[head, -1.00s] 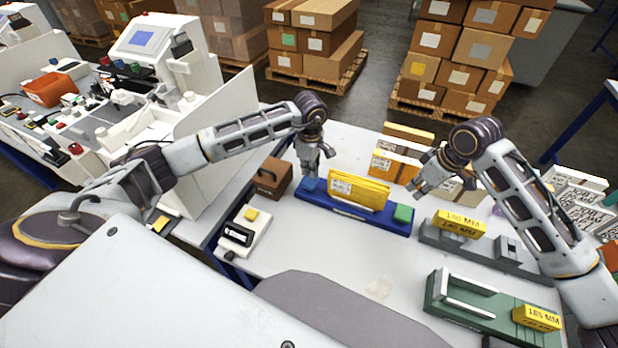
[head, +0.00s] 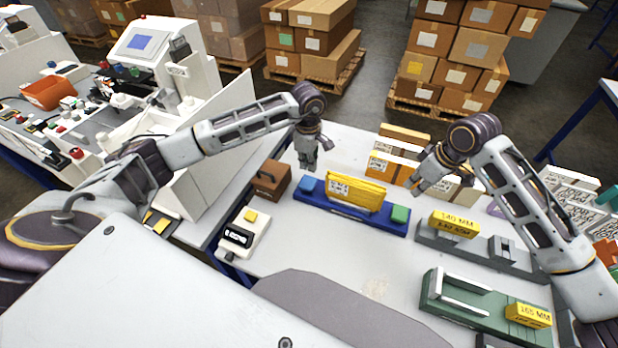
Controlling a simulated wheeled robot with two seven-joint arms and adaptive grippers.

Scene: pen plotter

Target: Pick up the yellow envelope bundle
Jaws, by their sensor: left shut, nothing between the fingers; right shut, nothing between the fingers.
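The yellow envelope bundle (head: 358,193) stands upright in a blue holder (head: 340,208) on the light table, with a white label on its left part. A blue block and a green block sit at the two ends of the holder. My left gripper (head: 308,168) is shut and empty, pointing down above the holder's left end, behind and left of the bundle. My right gripper (head: 415,189) is shut and empty, to the right of the bundle, above the area by the orange-edged envelopes. Neither gripper appears to touch the bundle.
A grey holder marked 140 MM (head: 455,223) and a green one marked 165 MM (head: 470,307) stand on the right. Orange and white bundles (head: 385,165) stand behind. A brown box (head: 272,179) and a small device (head: 240,235) are on the left. The front-middle tabletop is clear.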

